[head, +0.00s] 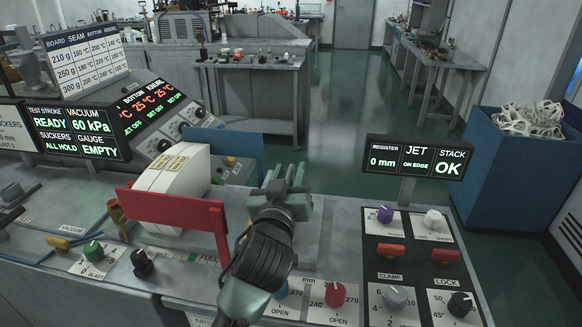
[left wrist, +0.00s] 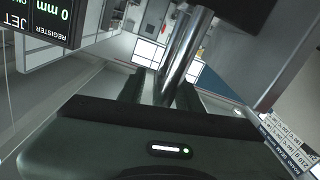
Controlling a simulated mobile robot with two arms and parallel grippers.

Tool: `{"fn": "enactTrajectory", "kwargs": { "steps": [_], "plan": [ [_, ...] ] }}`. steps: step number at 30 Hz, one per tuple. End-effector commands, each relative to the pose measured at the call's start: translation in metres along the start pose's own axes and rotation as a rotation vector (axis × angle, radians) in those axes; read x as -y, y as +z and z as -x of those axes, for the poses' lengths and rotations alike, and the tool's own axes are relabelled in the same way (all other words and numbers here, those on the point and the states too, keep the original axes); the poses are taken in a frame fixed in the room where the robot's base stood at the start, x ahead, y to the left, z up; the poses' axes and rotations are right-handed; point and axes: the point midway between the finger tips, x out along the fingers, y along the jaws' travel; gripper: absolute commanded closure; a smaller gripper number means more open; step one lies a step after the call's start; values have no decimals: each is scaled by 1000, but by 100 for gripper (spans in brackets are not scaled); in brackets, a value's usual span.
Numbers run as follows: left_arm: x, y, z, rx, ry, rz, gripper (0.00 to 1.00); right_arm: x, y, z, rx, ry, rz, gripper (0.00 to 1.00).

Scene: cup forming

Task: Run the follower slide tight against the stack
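The stack (head: 178,178) is a cream-white block on the bench, left of centre in the head view. A red plate (head: 172,210) stands across its near side and partly hides it; a blue plate (head: 230,148) stands behind it. I cannot tell which part is the follower slide. My left gripper (head: 287,178) is right of the stack, apart from it. In the left wrist view its two dark fingers (left wrist: 162,92) look spread. A shiny metal post (left wrist: 187,45) shows between or just beyond them; contact cannot be told. My right gripper is out of view.
A small display (head: 418,158) reads register 0 mm, jet on edge, stack OK. The console (head: 85,130) shows READY and gauge EMPTY. A blue bin (head: 515,165) of white scraps stands at far right.

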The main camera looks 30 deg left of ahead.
Motion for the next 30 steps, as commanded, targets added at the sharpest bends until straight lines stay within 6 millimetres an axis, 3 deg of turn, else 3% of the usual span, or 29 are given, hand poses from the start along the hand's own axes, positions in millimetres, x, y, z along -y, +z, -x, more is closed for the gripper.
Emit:
{"fn": "enactTrajectory", "kwargs": {
  "steps": [4,13,17,30],
  "plan": [
    [0,-1,-13,0,0,-1,66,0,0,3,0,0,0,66],
    [0,1,-16,0,-1,1,66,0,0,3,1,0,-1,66],
    [0,0,-16,0,0,0,99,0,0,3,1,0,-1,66],
    [0,0,-16,0,-1,1,100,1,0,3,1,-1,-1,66]
  ]
}}
